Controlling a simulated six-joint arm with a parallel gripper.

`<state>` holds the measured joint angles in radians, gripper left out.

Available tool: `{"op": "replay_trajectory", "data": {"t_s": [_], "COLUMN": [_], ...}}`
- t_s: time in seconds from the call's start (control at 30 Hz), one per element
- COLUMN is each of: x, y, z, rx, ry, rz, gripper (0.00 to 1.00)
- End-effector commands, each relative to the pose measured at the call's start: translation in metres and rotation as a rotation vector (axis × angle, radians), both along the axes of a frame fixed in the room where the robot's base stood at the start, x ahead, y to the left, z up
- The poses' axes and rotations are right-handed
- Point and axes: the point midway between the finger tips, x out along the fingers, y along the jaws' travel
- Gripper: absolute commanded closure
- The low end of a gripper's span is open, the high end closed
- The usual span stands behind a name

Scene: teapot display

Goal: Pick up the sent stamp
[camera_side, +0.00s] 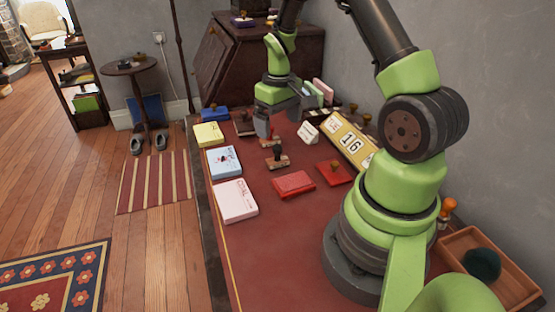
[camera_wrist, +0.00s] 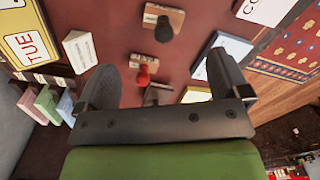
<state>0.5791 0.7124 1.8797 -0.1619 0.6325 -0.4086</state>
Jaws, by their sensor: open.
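My gripper (camera_side: 279,118) is open above the far part of the red-topped desk. In the wrist view its two fingers (camera_wrist: 162,66) stand apart, with a small red-handled stamp (camera_wrist: 145,76) showing between them, nearer the left finger. A dark-handled stamp on a wooden block (camera_wrist: 163,24) lies beyond the fingertips; in the side view it (camera_side: 278,157) stands just in front of my gripper. No lettering on either stamp is readable, so I cannot tell which is the sent stamp. The gripper holds nothing.
Yellow (camera_side: 208,134), blue (camera_side: 224,162) and pink (camera_side: 236,201) boxes line the desk's left edge. Red pads (camera_side: 293,184) lie nearer. A calendar (camera_side: 349,143) and a small white sign (camera_side: 308,132) stand right of my gripper. The desk's near left part is clear.

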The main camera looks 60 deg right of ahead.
Motion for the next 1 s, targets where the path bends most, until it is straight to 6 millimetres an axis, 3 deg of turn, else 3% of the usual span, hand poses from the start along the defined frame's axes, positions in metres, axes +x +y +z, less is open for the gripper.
{"op": "replay_trajectory", "data": {"t_s": [0.2,0.47,0.7,1.0], "x": [-0.001,0.000,0.001,0.001], "y": [0.000,0.002,0.005,0.005], "z": [-0.034,-0.057,-0.092,-0.099], "rx": [0.005,0.004,0.004,0.002], "ry": [0.008,0.006,0.006,0.003], "rz": [0.002,0.001,0.000,-0.001], "gripper": [0.06,0.06,0.06,0.06]}}
